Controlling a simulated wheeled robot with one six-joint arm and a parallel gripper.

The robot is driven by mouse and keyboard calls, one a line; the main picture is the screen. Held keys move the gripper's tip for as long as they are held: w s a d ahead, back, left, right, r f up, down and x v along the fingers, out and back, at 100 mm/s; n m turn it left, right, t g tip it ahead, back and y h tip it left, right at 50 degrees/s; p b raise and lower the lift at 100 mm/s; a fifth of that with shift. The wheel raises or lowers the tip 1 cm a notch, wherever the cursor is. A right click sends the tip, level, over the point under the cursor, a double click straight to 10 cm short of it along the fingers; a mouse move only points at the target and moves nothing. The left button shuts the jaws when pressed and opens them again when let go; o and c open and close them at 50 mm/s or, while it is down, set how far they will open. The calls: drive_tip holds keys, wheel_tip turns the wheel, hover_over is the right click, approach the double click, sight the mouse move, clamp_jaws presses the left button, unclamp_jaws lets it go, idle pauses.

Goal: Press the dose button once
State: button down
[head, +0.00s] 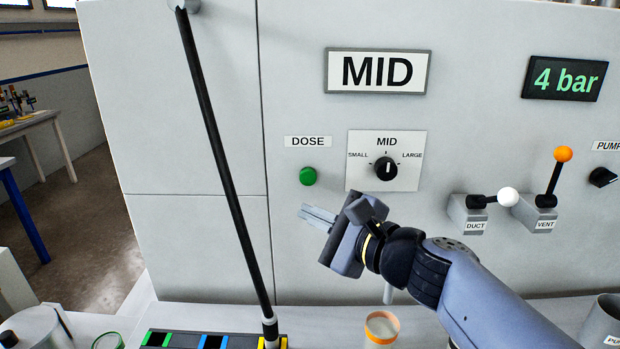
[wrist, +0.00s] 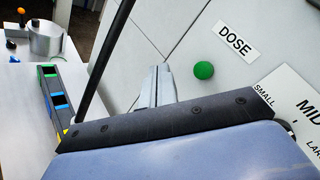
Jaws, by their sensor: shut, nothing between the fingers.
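The dose button (head: 308,176) is a round green knob on the grey panel, under the DOSE label (head: 307,142). It also shows in the wrist view (wrist: 204,70), to the right of my fingers. My gripper (head: 303,214) is shut and empty, its fingers pointing left, below the button in the head view. In the wrist view the closed fingertips (wrist: 160,68) appear apart from the button. The exact gap to the panel cannot be told.
A size dial (head: 386,169) points to MID, right of the button. Duct (head: 508,196) and vent (head: 564,154) levers stand further right. A black rod (head: 225,165) slants down left of my gripper. A cup (head: 381,328) stands below. The display (head: 564,79) reads 4 bar.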

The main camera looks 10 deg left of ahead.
sight(300, 180)
drive_tip(key=w+a+p, duration=0.1)
drive_tip(key=w+a, duration=0.1)
drive_tip(key=w, duration=0.6)
drive_tip(key=shift+w, duration=0.25)
drive_tip(key=shift+w, duration=0.15)
idle(1.8)
drive_tip(key=shift+w+a, duration=0.1)
drive_tip(key=shift+w, duration=0.15)
drive_tip(key=shift+w+a, duration=0.1)
drive_tip(key=shift+w, duration=0.4)
idle(0.8)
drive_tip(key=shift+s, duration=0.15)
drive_tip(key=shift+s+d+b, duration=0.2)
drive_tip(key=shift+s+b, duration=0.4)
drive_tip(key=shift+s, duration=0.15)
drive_tip(key=shift+s, duration=0.1)
